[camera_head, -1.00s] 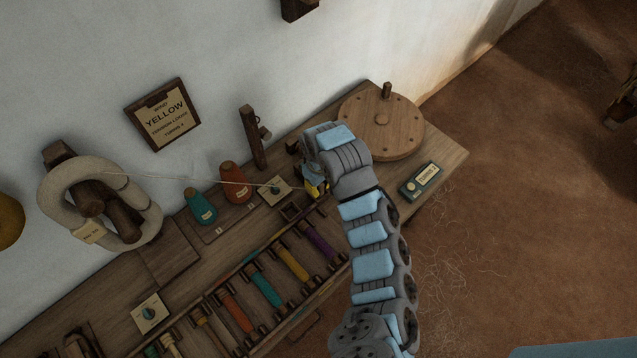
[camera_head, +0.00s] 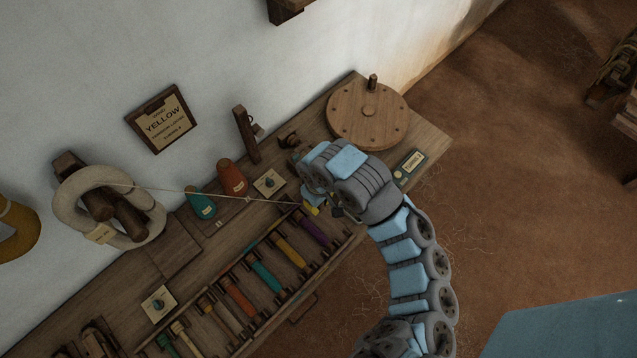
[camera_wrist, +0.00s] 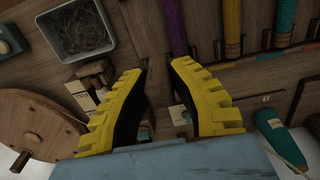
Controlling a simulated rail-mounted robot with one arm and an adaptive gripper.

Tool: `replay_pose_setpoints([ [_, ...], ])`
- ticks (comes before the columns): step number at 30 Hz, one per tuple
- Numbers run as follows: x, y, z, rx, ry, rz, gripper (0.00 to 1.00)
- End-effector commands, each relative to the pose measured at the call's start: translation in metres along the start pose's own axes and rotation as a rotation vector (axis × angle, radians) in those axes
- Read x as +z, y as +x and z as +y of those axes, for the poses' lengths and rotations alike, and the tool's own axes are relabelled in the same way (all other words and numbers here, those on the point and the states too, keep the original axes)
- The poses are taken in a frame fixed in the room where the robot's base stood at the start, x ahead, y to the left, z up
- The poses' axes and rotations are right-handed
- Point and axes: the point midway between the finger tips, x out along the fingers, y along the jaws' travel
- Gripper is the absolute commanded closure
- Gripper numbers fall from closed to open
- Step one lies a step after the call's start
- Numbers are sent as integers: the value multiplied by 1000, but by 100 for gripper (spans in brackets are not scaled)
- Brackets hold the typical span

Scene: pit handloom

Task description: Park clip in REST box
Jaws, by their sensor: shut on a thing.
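My gripper (camera_head: 308,209) is over the bench, just beyond the end of the purple bobbin. In the wrist view its two yellow-edged jaws (camera_wrist: 163,105) stand a little apart. A pale thread (camera_head: 240,195) runs taut from the white hank (camera_head: 103,205) to the jaws, where the clip is held. The clip itself is hidden or too small to make out. No box with a readable REST label shows. A small wooden piece with a pale label (camera_wrist: 181,115) lies beside the jaws in the wrist view; its writing is unreadable.
Several bobbins, including a purple one (camera_head: 316,230), fill a rack. A teal cone (camera_head: 200,203), an orange cone (camera_head: 232,178) and a dial card (camera_head: 269,183) stand behind. A wooden disc (camera_head: 350,120) is at the far end. A grey bin (camera_wrist: 80,30) holds loose thread.

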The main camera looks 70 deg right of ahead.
Motion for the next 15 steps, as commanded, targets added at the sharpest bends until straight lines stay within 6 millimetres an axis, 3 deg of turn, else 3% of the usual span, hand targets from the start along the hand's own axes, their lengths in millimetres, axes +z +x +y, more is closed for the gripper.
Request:
replay_pose_setpoints([
  [5,-21,4,-1,-2,1,6,99],
  [15,-80,20,-10,-5,4,11,99],
])
